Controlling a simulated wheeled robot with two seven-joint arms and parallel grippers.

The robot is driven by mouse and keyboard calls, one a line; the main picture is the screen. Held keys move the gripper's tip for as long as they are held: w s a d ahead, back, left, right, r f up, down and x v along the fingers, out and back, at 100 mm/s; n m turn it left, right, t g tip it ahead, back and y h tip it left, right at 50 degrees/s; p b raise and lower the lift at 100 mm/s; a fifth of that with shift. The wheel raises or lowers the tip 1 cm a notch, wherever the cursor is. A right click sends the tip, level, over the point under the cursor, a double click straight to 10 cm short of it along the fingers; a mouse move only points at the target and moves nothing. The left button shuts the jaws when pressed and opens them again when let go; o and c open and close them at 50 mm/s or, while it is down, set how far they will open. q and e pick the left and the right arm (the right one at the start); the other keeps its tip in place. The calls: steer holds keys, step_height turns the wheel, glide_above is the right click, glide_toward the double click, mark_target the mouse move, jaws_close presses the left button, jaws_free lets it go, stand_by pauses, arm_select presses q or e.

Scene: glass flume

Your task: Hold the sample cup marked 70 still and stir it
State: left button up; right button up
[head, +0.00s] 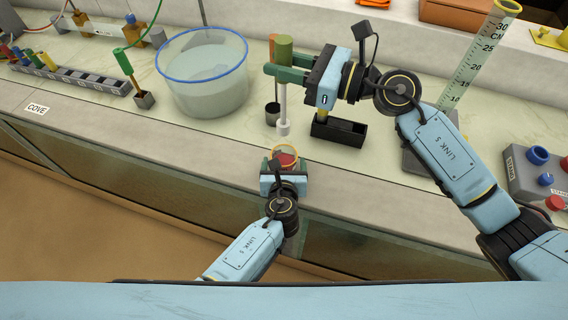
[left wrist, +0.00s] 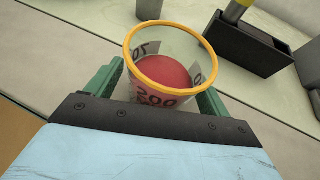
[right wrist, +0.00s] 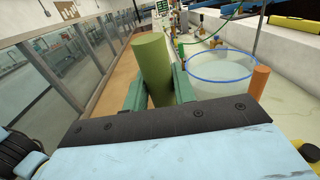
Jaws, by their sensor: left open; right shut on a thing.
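The sample cup (head: 287,150) is clear with an orange-yellow rim and red contents. It stands upright near the counter's front edge. My right gripper (head: 277,70) is shut on a stirrer with a thick green handle (right wrist: 152,62). The stirrer's white shaft (head: 283,100) hangs down, its tip above and behind the cup in the head view.
A blue-rimmed water tub (head: 205,85) stands left of the stirrer. An orange-handled dipper (head: 272,112) is close behind the shaft. A black open box (head: 338,132) sits right of the cup. A tall measuring cylinder (head: 478,60) and a control box (head: 535,170) stand farther right.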

mark_target(285, 128)
arm_select(q)
steer(key=c, duration=1.1)
arm_select(e)
steer(key=shift+f, duration=8.5)
